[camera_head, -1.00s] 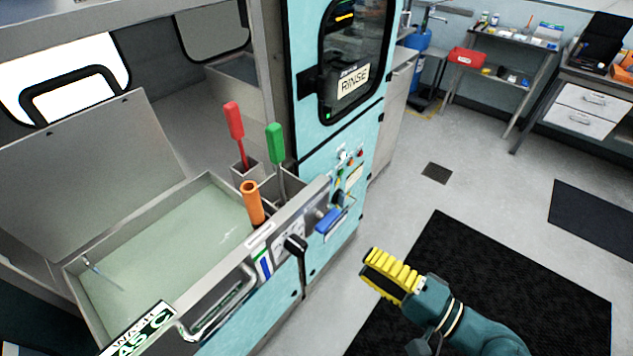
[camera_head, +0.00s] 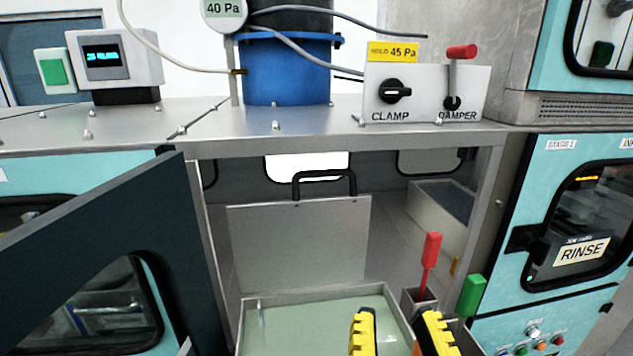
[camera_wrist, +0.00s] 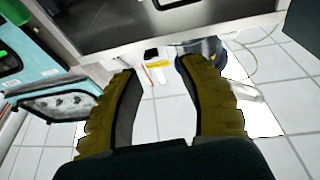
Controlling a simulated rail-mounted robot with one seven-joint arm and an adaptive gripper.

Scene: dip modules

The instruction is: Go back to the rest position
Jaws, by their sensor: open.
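My gripper (camera_head: 397,335) shows at the bottom of the head view, its two yellow ribbed fingers apart with nothing visible between them. It appears in front of the light-green wash basin (camera_head: 280,295). In the wrist view, both fingers (camera_wrist: 163,95) are spread and the space between them is empty.
A dark door (camera_head: 120,260) stands open on the left. A red-handled tool (camera_head: 431,250) and a green-handled tool (camera_head: 471,295) stand at the basin's right. A panel with clamp and damper controls (camera_head: 425,92) and a blue vessel (camera_head: 287,70) are on the top. The rinse cabinet (camera_head: 540,215) is right.

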